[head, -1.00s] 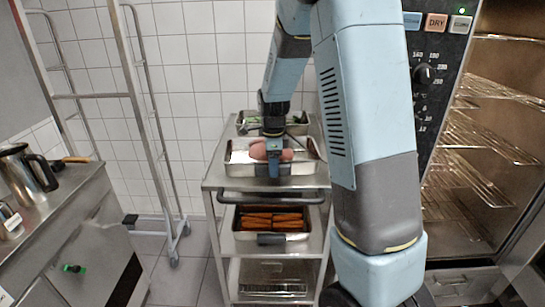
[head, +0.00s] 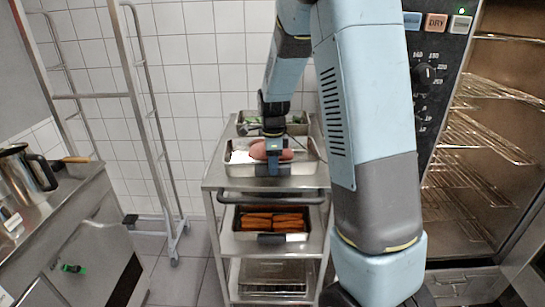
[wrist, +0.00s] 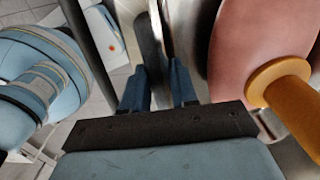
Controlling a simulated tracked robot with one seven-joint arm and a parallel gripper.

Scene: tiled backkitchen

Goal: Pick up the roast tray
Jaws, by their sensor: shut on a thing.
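The roast tray (head: 240,169) is a shallow steel pan on the top of a steel trolley. It holds a pink roast (head: 263,150), which fills the right side of the wrist view (wrist: 245,50) with an orange-brown bone end sticking out. My gripper (head: 275,168) reaches down from above at the tray's front side. In the wrist view its two blue fingers (wrist: 160,85) are shut around a dark grip bar beside the tray's steel rim. The fingertips are partly hidden in the head view. I cannot tell whether the tray is clear of the trolley top.
Behind is a tray with green food (head: 297,127). A carrot tray (head: 245,236) sits on the trolley's shelf (head: 228,240). An open oven with wire racks (head: 465,150) stands right; a tall rack frame (head: 140,120) and counter with a steel jug (head: 35,172) stand left.

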